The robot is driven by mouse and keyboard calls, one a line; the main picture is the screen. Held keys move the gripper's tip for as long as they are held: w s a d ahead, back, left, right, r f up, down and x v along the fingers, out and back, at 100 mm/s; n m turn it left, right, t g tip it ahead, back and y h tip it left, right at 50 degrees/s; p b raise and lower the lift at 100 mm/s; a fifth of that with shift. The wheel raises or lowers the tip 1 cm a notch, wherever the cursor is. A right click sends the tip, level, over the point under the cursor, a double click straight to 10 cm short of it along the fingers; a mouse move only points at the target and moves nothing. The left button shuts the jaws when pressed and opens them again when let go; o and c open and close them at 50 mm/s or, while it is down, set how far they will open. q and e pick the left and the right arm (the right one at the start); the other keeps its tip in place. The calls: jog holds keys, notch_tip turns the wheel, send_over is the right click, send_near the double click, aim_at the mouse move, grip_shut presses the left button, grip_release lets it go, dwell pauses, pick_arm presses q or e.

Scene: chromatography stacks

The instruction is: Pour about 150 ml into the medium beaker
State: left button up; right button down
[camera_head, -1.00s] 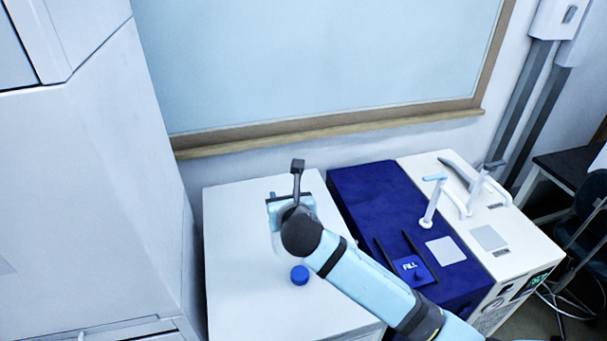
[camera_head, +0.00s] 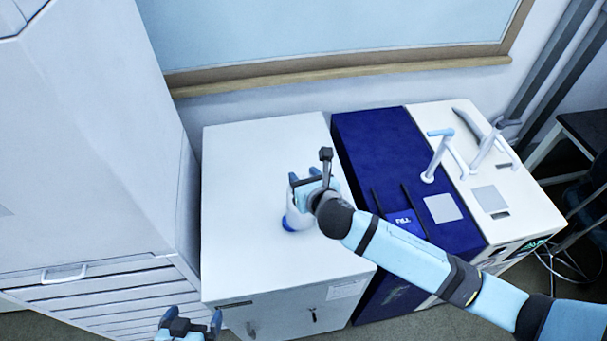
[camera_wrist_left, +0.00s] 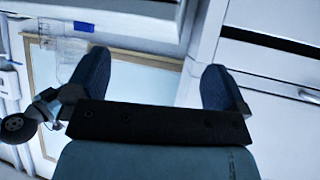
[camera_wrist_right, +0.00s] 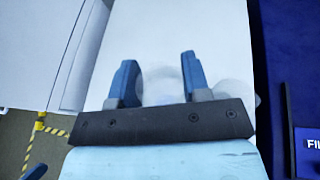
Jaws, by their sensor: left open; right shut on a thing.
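My right gripper (camera_head: 303,186) is shut on a clear glass vessel (camera_head: 297,212) over the white bench. In the right wrist view the vessel (camera_wrist_right: 162,88) shows as a faint round shape between the fingers. In the left wrist view a clear vessel with faint markings (camera_wrist_left: 68,62) shows by my right wrist. A round blue cap-like thing (camera_head: 289,224) is at the vessel's lower edge in the head view. My left gripper (camera_head: 190,322) is open and empty at the bottom, in front of the bench. I cannot pick out the medium beaker or a liquid level.
The white bench top (camera_head: 245,250) is mostly clear. To the right stand a dark blue unit (camera_head: 372,135) marked FILL and a white unit with taps (camera_head: 530,205). A tall white cabinet (camera_head: 90,150) stands on the left, a framed panel (camera_head: 330,30) behind.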

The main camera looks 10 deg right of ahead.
jog(key=shift+w+d+m+b, duration=0.15)
jog(key=shift+d+m+b, duration=0.15)
jog(key=shift+d+m, duration=0.15)
jog(key=shift+w+d+m+y+b, duration=0.15)
jog(key=shift+d+m+y+b, duration=0.1)
jog(key=shift+d+y+b, duration=0.35)
jog(key=shift+w+d+m+b, duration=0.15)
jog(key=shift+d+m+b, duration=0.25)
jog(key=shift+b, duration=0.35)
jog(key=shift+r, duration=0.15)
jog(key=shift+p, duration=0.55)
pick_arm(q)
jog(key=shift+w+d+f+m, duration=0.25)
jog(key=shift+f+m, duration=0.05)
jog(key=shift+f, duration=0.1)
pick_arm(e)
jog(key=shift+d, duration=0.15)
pick_arm(q)
jog(key=shift+s, duration=0.25)
pick_arm(e)
jog(key=shift+w+d+f+m+g+y, duration=0.2)
jog(key=shift+d+m+g+y, duration=0.1)
jog(key=shift+d+m+y, duration=0.15)
